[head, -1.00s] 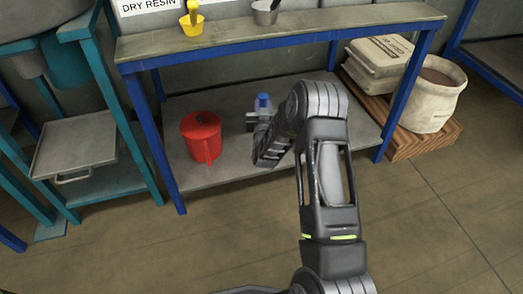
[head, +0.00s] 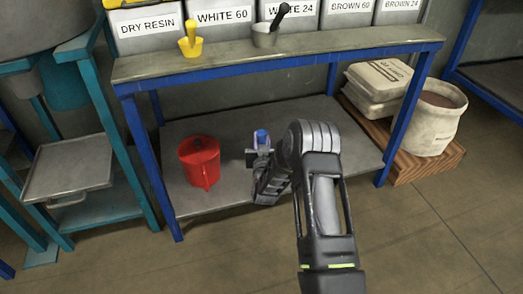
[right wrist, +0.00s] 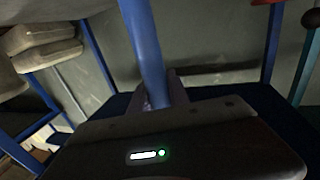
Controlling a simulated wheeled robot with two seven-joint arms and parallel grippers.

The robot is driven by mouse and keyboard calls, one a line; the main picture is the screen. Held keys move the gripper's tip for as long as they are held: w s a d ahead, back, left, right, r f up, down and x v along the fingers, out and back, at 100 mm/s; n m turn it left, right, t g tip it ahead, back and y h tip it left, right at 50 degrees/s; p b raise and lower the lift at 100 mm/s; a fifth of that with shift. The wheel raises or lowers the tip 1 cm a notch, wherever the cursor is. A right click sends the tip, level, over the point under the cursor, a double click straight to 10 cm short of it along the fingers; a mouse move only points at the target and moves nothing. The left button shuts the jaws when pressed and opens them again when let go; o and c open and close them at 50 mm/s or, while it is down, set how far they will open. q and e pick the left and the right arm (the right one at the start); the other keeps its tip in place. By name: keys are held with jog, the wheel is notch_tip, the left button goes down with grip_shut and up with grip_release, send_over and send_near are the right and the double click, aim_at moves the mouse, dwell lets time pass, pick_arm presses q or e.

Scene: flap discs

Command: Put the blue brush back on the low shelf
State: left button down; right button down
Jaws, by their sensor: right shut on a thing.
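The blue brush (head: 262,137) stands roughly upright in my right gripper (head: 258,154), over the low shelf (head: 325,135) under the bench. In the right wrist view its long blue handle (right wrist: 147,45) rises between the fingers of my right gripper (right wrist: 163,95), which is shut on it. The brush's lower end is hidden by the gripper, so I cannot tell whether it touches the shelf. My left gripper is not in view.
A red can (head: 200,160) stands on the low shelf, left of my right gripper. The bench top (head: 340,38) overhangs the shelf, with blue legs (head: 150,165) at its corners. The shelf right of my arm is clear. Sacks (head: 375,85) lie on a pallet at right.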

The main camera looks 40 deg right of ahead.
notch_tip(320, 180, down, 4)
jog(key=shift+r+b, duration=0.2)
jog(key=shift+b, duration=0.7)
jog(key=shift+f, duration=0.2)
jog(key=c, duration=1.3)
grip_release()
jog(key=shift+o, duration=0.2)
